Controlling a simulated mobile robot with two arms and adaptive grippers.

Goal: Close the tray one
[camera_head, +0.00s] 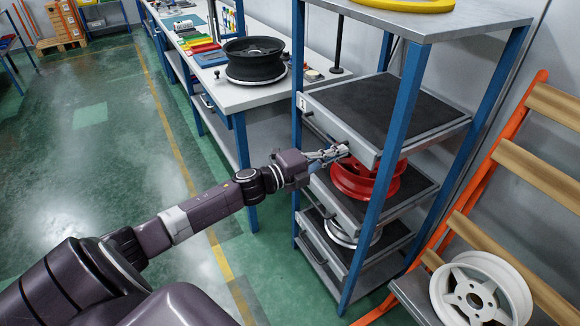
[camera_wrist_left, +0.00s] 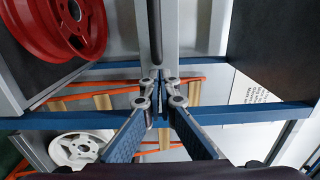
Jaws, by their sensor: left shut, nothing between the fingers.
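Tray one, the top tray with a dark mat (camera_head: 385,108), sits in the blue-posted shelf and bears a small label at its front left corner. Its grey front panel faces the aisle; I cannot tell exactly how far it stands out. In the left wrist view, the gripper (camera_wrist_left: 160,93) points at the light grey panel with a dark handle bar (camera_wrist_left: 155,32). Contact is unclear. The right gripper is out of view.
A red wheel (camera_head: 365,182) rests on the middle tray below; a silver wheel (camera_head: 345,232) lies lower. A blue post (camera_head: 399,115) stands right of the gripper. An orange rack with a white wheel (camera_head: 478,295) is at right; a workbench with a black wheel (camera_head: 253,58) is behind.

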